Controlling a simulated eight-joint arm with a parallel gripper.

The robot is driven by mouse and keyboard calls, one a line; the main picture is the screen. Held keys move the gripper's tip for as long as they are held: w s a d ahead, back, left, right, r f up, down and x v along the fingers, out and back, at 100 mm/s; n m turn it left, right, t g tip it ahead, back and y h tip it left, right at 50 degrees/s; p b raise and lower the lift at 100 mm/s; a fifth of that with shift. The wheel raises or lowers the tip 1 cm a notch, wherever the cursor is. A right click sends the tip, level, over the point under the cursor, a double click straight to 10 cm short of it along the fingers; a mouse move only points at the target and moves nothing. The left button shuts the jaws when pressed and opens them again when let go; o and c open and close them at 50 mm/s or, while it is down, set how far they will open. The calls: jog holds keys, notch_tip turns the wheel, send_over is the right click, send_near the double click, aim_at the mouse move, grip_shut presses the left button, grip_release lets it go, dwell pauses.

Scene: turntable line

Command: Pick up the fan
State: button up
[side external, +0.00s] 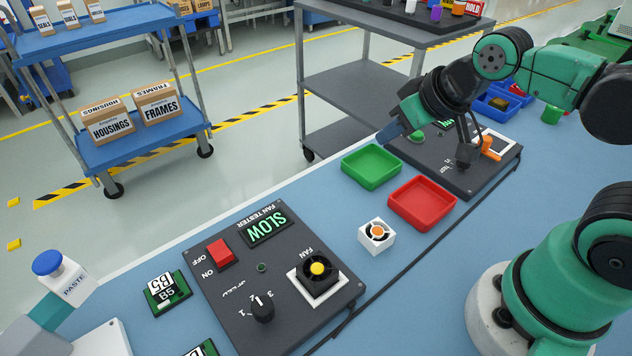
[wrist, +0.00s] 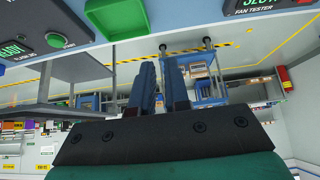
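A black fan with a yellow hub (side external: 318,269) sits in the white square socket marked FAN on the dark fan tester (side external: 225,305). A white block-shaped fan with an orange hub (side external: 377,235) stands on the blue table to the right of the tester, close to the red tray. My gripper (side external: 390,133) is raised above the far side of the table, behind the green tray and apart from both fans. In the wrist view, its two blue-grey fingers (wrist: 164,90) stand apart with nothing between them. Neither fan can be made out in the wrist view.
The green tray (side external: 372,174) and red tray (side external: 422,210) look empty. A second dark panel (side external: 440,165) with an orange part (side external: 487,149) lies under my arm. The fan tester has a red switch (side external: 220,252), a knob (side external: 262,309) and a SLOW display (side external: 267,227).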

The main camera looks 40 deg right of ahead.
jog(key=o, duration=1.1)
jog(key=shift+c, duration=0.2)
jog(key=g, duration=0.7)
send_over(317, 268)
notch_tip(317, 268, down, 6)
jog(key=shift+w+d+r, duration=0.1)
jog(key=shift+r, duration=0.15)
jog(key=shift+f, duration=2.85)
